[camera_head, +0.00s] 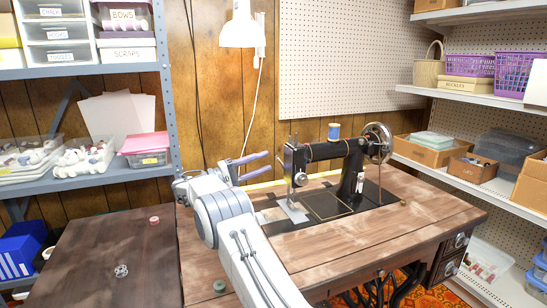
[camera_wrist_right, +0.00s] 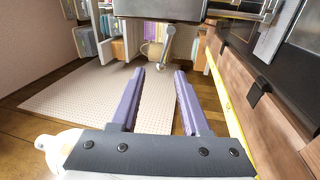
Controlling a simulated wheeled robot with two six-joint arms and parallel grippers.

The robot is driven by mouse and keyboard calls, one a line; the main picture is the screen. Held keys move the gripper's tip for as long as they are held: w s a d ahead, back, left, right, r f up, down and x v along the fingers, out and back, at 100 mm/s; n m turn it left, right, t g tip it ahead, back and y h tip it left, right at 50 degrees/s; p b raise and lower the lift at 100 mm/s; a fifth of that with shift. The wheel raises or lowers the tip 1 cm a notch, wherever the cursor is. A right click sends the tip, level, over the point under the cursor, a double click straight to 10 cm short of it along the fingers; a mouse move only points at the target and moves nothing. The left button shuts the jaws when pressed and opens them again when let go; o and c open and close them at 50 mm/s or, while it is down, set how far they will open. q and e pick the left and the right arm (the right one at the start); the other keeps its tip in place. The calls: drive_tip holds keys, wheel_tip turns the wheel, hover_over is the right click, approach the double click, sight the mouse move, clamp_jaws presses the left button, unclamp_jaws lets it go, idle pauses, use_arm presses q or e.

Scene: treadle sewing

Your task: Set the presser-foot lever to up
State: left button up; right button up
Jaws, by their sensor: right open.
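The black sewing machine (camera_head: 340,160) stands on the wooden treadle table (camera_head: 400,225). My right gripper (camera_head: 266,162) is open and empty, left of the machine's needle end. Its two purple fingers (camera_wrist_right: 159,72) also show in the right wrist view. There, a small grey lever with a rounded end (camera_wrist_right: 167,42), which looks like the presser-foot lever, appears ahead of the fingertips and near the gap between them. The fingers look apart from it. In the head view I cannot make out this lever, and I cannot tell whether it is up or down. My left gripper is not in view.
A blue thread spool (camera_head: 334,131) sits on top of the machine, and the handwheel (camera_head: 378,142) is at its right end. A dark side table (camera_head: 105,250) holds a bobbin (camera_head: 121,270). A white lamp (camera_head: 240,27) hangs above. The table's front right is clear.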

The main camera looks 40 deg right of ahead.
drive_tip(key=v, duration=0.5)
drive_tip(key=shift+p, duration=0.3)
drive_tip(key=shift+r, duration=0.15)
